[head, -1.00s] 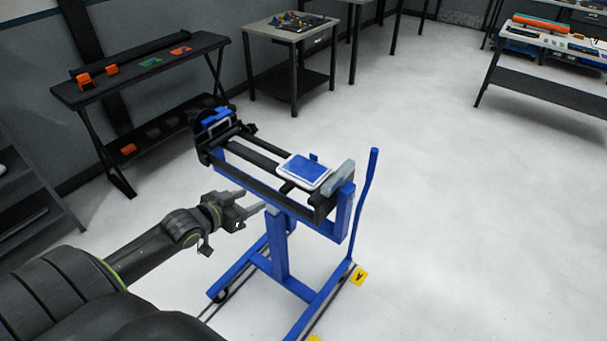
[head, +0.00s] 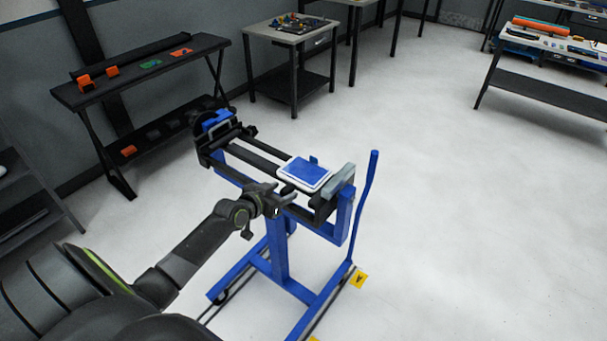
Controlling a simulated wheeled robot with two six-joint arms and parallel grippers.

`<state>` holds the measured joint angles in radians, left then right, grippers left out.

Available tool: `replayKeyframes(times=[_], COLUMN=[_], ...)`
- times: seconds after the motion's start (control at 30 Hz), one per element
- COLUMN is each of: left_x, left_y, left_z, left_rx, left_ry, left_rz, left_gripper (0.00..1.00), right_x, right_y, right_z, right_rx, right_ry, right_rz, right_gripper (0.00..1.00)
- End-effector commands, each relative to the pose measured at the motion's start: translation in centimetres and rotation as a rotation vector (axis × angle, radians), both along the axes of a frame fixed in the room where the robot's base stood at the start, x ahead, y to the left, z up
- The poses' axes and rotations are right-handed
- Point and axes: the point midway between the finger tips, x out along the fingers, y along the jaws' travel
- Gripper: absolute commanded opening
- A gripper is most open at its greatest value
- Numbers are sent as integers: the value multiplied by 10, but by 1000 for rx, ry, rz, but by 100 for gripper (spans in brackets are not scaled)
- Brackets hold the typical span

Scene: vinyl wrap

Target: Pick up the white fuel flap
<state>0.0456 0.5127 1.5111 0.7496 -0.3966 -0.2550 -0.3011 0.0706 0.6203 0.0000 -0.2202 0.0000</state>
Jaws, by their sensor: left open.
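The fuel flap (head: 306,173) lies flat on top of the blue and black stand (head: 278,250), towards its right end. It shows a white rim, a blue upper face and a small blue tab at its far edge. My left gripper (head: 286,198) is open at the near side of the stand, just left of and below the flap in the head view. I see no grip on the flap, and I cannot tell whether the fingers touch the stand. My right gripper is not in view.
A grey end block (head: 341,180) stands right of the flap, and a blue upright handle (head: 364,205) rises beyond it. A black clamp (head: 213,135) sits at the stand's far left end. A black table (head: 150,70) stands behind left. The floor on the right is clear.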

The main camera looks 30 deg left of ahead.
Motion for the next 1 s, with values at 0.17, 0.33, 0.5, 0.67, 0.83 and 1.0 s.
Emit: replayKeyframes(times=[0.17,0.33,0.5,0.67,0.83,1.0], left_x=[13,14,14,14,14,14], left_y=[-1,-1,-1,-1,0,-1], left_z=[-6,-6,-6,-6,-6,-5], left_rx=[0,2,2,2,2,2], left_ry=[0,0,0,0,0,-2], left_rz=[0,-1,0,0,0,0], left_gripper=[53,53,44,23,0,0], right_x=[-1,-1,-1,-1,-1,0], right_y=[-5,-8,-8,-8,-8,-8], right_z=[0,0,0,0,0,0], right_rx=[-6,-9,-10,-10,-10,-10], right_ry=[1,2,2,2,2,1], right_rz=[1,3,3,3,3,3], right_gripper=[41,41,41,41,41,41])
